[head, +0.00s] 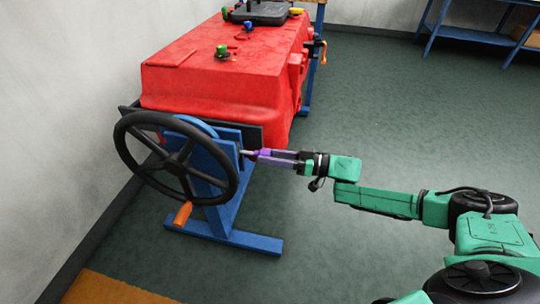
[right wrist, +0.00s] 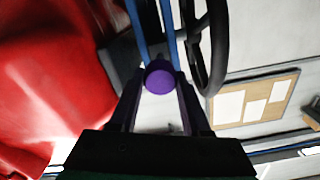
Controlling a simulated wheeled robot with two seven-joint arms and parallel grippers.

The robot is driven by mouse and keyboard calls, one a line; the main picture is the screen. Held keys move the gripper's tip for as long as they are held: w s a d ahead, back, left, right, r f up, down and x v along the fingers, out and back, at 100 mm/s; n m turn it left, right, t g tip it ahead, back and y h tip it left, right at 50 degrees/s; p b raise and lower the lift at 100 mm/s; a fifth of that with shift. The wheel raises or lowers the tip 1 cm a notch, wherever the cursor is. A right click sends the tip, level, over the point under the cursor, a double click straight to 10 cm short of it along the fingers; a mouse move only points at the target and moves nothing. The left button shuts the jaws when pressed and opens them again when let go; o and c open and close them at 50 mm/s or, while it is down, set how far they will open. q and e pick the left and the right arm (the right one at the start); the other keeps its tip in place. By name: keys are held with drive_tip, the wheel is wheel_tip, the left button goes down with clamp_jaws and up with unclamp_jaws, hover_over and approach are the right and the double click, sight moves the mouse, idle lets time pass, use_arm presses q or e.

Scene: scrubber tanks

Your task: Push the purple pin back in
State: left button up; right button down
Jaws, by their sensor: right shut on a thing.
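The purple pin (head: 264,153) sits at the right side of the blue stand (head: 209,165), beside the black handwheel (head: 127,137). My right gripper (head: 268,156) is at the pin and shut on it. In the right wrist view the pin's round purple end (right wrist: 159,79) shows between the two fingertips (right wrist: 158,88), with the blue stand bars (right wrist: 146,30) behind it. How deep the pin sits in the stand is hidden. My left gripper is not in view.
A large red tank (head: 220,75) lies behind the stand. A blue shelf (head: 470,35) stands at the back right.

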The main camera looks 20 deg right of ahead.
sight(254, 153)
drive_tip(key=x, duration=0.4)
drive_tip(key=shift+a, duration=0.1)
drive_tip(key=c, duration=0.7)
unclamp_jaws()
drive_tip(key=o, duration=0.3)
drive_tip(key=shift+w+a, duration=0.15)
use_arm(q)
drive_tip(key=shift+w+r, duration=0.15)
use_arm(e)
drive_tip(key=shift+o, duration=0.2)
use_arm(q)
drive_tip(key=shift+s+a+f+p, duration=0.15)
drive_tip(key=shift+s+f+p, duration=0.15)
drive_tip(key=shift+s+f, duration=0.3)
use_arm(e)
drive_tip(key=v, duration=1.4)
drive_tip(key=shift+s+d, duration=0.25)
